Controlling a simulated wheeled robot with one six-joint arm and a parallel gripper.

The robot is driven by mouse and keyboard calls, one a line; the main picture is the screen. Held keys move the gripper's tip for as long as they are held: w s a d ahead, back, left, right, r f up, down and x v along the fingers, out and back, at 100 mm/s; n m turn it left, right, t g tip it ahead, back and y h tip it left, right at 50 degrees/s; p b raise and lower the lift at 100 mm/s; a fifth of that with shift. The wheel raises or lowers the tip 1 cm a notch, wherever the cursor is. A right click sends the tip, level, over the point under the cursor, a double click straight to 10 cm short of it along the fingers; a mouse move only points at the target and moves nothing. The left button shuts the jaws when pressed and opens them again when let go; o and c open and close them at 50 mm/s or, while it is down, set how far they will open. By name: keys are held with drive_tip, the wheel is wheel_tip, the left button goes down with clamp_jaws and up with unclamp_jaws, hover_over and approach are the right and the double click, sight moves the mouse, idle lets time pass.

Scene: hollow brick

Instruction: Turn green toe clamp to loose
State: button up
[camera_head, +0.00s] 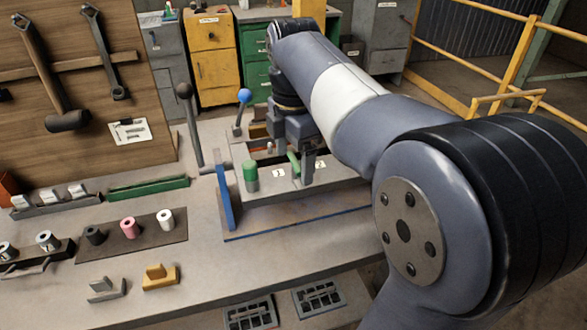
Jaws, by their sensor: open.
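A small green lever-like piece (294,162), which looks like the green toe clamp, stands on the grey fixture (330,186) between the labels 1 and 2. Its angle is hard to read at this size. My gripper (300,152) points down from the end of my arm, right over and beside this green piece. It is open. I cannot tell whether its fingers touch the piece, and the wrist hides part of the fixture behind. A green upright cylinder (250,177) stands to the left, beside label 1.
A blue upright plate (226,197) edges the fixture's left side. A black-knobbed lever (190,120) and a blue-knobbed lever (241,110) stand behind it.

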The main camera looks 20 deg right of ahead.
sight(295, 173)
drive_tip(key=shift+f, duration=1.3)
drive_tip(key=shift+c, duration=0.3)
drive_tip(key=c, duration=0.7)
drive_tip(key=shift+r, duration=0.1)
